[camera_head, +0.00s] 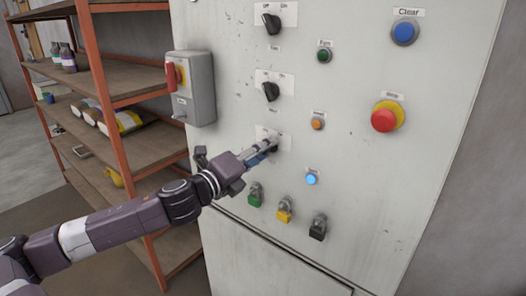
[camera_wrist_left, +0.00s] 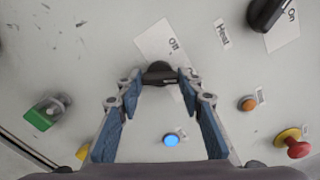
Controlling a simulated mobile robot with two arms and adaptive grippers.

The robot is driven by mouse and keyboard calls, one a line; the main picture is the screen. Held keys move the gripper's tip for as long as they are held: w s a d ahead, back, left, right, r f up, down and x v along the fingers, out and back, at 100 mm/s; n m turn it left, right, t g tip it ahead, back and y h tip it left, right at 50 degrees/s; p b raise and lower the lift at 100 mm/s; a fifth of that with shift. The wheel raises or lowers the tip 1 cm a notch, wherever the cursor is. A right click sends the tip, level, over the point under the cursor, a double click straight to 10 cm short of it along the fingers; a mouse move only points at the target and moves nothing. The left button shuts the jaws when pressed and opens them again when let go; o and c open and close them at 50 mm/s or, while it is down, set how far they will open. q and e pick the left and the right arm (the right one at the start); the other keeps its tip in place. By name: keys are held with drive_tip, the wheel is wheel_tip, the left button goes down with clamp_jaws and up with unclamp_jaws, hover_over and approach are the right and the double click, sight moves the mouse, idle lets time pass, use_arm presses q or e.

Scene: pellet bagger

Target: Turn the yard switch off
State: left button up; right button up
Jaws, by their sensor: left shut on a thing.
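A grey control panel (camera_head: 345,100) carries a column of three black rotary switches on white Off/On plates. My left gripper (camera_head: 268,147) reaches the lowest switch from the left and mostly hides it in the head view. In the left wrist view the black knob (camera_wrist_left: 160,73) sits between the fingertips of my left gripper (camera_wrist_left: 160,79), which is shut on it. The plate (camera_wrist_left: 165,42) behind it shows "Off"; its other end is covered. The name under this switch is hidden. A blue light (camera_head: 311,178) to its lower right is lit. My right gripper is not in view.
The middle switch (camera_head: 271,91) and top switch (camera_head: 272,24) are above. Green, yellow and black padlocks (camera_head: 284,214) hang below. A red stop button (camera_head: 384,118) and blue Clear button (camera_head: 404,32) are at right. A grey switch box (camera_head: 200,88) and orange shelf rack (camera_head: 100,60) stand left.

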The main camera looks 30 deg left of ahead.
use_arm(q)
drive_tip(key=shift+n+p, duration=3.65)
drive_tip(key=shift+n, duration=2.25)
drive_tip(key=o, duration=1.2)
drive_tip(key=shift+c, duration=0.2)
drive_tip(key=shift+s, duration=0.1)
